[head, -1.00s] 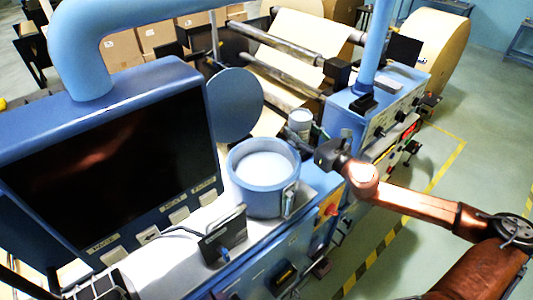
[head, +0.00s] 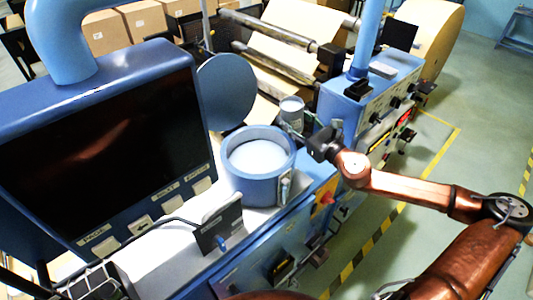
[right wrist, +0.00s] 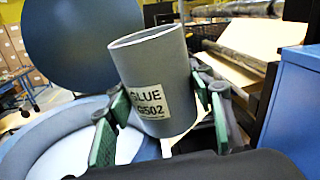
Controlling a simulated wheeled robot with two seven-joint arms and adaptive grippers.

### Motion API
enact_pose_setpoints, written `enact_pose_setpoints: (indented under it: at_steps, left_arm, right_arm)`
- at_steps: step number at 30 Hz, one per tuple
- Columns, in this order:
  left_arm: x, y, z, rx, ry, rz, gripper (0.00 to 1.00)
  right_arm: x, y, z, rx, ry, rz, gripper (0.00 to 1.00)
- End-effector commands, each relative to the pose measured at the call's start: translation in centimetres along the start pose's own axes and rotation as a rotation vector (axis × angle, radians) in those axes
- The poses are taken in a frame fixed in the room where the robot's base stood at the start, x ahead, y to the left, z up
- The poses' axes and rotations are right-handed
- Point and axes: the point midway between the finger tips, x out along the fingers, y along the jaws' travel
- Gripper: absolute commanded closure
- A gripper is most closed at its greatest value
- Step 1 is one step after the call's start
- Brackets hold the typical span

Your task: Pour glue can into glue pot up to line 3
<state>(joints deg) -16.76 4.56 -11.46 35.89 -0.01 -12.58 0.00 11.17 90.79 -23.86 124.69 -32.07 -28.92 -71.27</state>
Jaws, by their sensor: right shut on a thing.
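The glue can (head: 291,113) is a grey open-topped cylinder. Its label reads GLUE G502 in the right wrist view (right wrist: 151,102), where its top leans a little to the left. My right gripper (head: 308,135) is shut on the can, with green finger pads on both sides of it (right wrist: 166,118). The glue pot (head: 262,187) is a round blue vessel with a pale surface inside; the can is beside its far right rim. The pot's sight gauge (head: 286,187) is on its front right side; its lines are too small to read. My left gripper is not in view.
A round blue disc (head: 226,92) stands behind the pot. A dark screen (head: 100,150) is at left, and a small dark panel (head: 218,230) stands in front of the pot. A blue control box (head: 350,105) and rollers (head: 275,65) lie beyond the can.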

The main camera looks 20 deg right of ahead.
Motion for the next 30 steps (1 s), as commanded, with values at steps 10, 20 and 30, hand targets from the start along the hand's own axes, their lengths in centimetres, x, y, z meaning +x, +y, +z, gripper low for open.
enact_pose_setpoints:
  at_steps: [10, 20, 30]
  left_arm:
    - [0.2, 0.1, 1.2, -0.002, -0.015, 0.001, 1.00]
    - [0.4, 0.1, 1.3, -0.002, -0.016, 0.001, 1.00]
    - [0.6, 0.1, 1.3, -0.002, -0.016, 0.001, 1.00]
  right_arm:
    - [-0.1, 0.1, 0.2, -0.038, -0.009, -0.003, 0.90]
    - [-0.1, 0.2, 0.3, -0.073, -0.014, -0.005, 0.90]
    - [-0.1, 0.5, 0.6, -0.109, -0.022, -0.005, 0.90]
